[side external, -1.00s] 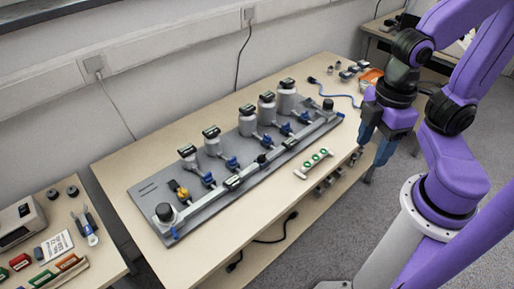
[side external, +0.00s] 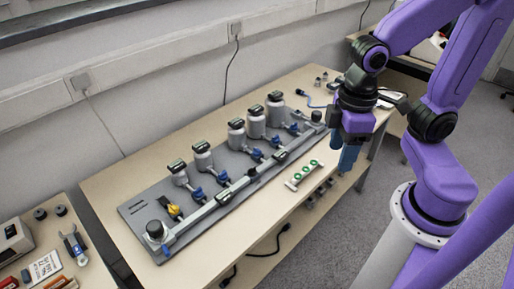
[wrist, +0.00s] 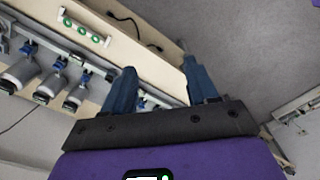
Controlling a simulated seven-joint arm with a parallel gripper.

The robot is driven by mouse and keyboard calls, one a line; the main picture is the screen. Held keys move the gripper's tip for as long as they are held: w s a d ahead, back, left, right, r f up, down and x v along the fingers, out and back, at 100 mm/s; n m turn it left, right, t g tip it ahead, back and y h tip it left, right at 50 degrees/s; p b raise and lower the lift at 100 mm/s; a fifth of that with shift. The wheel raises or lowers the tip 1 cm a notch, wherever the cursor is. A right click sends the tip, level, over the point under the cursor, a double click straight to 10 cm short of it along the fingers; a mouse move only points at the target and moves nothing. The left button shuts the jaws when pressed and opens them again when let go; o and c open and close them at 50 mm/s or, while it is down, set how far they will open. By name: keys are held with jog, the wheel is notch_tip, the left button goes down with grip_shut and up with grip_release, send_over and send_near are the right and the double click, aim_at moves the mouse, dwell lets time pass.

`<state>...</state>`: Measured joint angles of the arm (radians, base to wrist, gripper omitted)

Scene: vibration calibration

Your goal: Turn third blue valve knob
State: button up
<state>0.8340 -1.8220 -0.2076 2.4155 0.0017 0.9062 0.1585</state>
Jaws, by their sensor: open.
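A grey panel (side external: 135,209) on the table carries a row of blue valve knobs, each beside a pale cylinder with a dark top. The third blue knob (side external: 256,154), counted from either end, is in the middle of the row. A yellow knob (side external: 174,211) sits at the row's near left end. My gripper (side external: 345,162) is open and empty at the right, near the table's front edge, apart from the knobs. In the wrist view its two blue fingers (wrist: 158,72) are spread. Blue knobs (wrist: 54,66) show there at the left; which is third is unclear.
A white block with green rings (side external: 304,174) lies between the panel and the table's front edge. A rail (side external: 220,199) runs along the panel's front. A side table with tools (side external: 72,245) stands at the left.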

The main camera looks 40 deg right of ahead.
jog(key=w+a+m, duration=0.2)
jog(key=w+m, duration=0.6)
jog(key=w, duration=0.4)
jog(key=m, duration=1.9)
send_over(257, 149)
notch_tip(257, 149, down, 10)
notch_tip(257, 149, down, 17)
jog(key=c, duration=1.1)
